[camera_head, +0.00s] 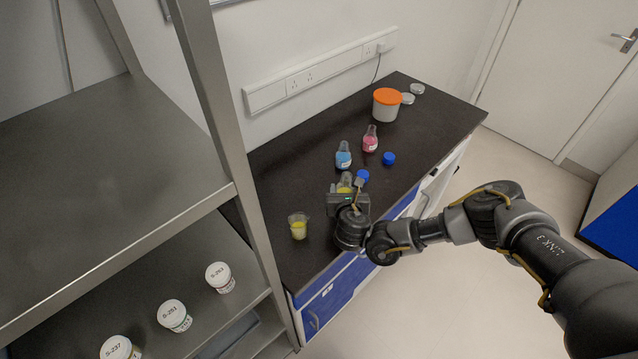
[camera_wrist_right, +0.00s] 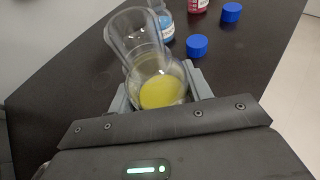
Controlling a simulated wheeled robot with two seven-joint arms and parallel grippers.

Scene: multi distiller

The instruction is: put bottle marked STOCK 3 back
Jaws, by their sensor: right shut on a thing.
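My right gripper (camera_head: 346,195) is shut on a clear bottle with yellow liquid (camera_head: 345,184) over the dark bench. In the right wrist view the bottle (camera_wrist_right: 160,88) sits between the two fingers (camera_wrist_right: 161,95), its clear neck leaning up and left. No marking on it can be read. Whether its base touches the bench cannot be told. A bottle with blue liquid (camera_head: 343,156) and a bottle with pink liquid (camera_head: 370,139) stand behind it. Their labels are too small to read, so I cannot tell which is STOCK 3. My left gripper is not in view.
A small beaker of yellow liquid (camera_head: 298,229) stands left of the gripper. Two blue caps (camera_head: 362,176) (camera_head: 388,158) lie near the bottles. An orange-lidded tub (camera_head: 386,106) is at the back. A metal shelf (camera_head: 110,180) with white-lidded jars (camera_head: 174,316) borders the bench on the left.

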